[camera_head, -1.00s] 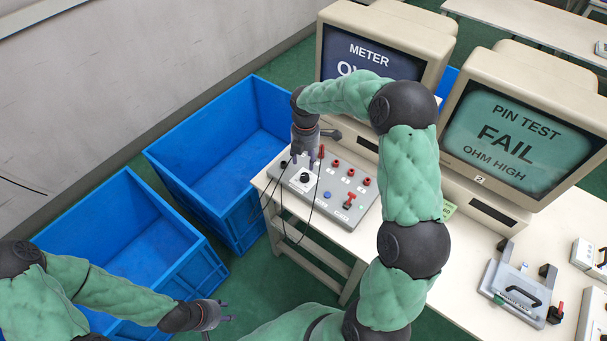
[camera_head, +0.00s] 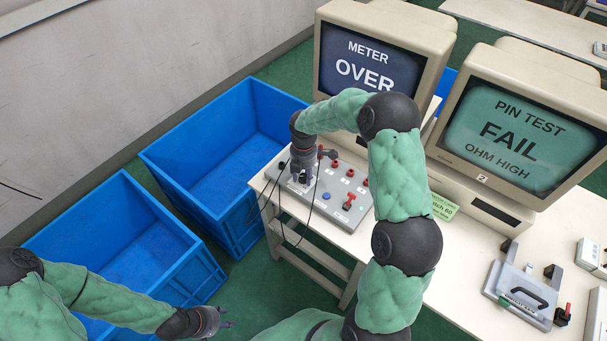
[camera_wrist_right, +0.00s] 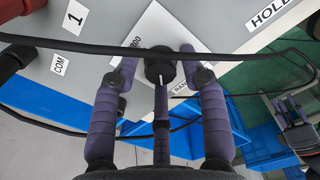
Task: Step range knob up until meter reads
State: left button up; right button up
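The meter screen (camera_head: 365,65) reads "METER OVER". The grey panel box (camera_head: 335,205) with the range knob stands on the white table below it. In the right wrist view the black range knob (camera_wrist_right: 160,70) sits on a white label plate, its white pointer line toward the bottom of the picture. My right gripper (camera_head: 300,176) is over the knob and mostly hides it in the head view. In the right wrist view its fingers (camera_wrist_right: 158,65) are spread around the knob, with gaps visible at both sides. My left gripper (camera_head: 226,318) is empty with fingers apart, off the table.
A second monitor (camera_head: 515,130) reads "PIN TEST FAIL OHM HIGH". Dark cables (camera_wrist_right: 230,48) cross in front of the knob. Two blue crates (camera_head: 165,165) stand left of the table; a clamp fixture (camera_head: 520,290) is at right.

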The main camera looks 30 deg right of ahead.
grip_shut()
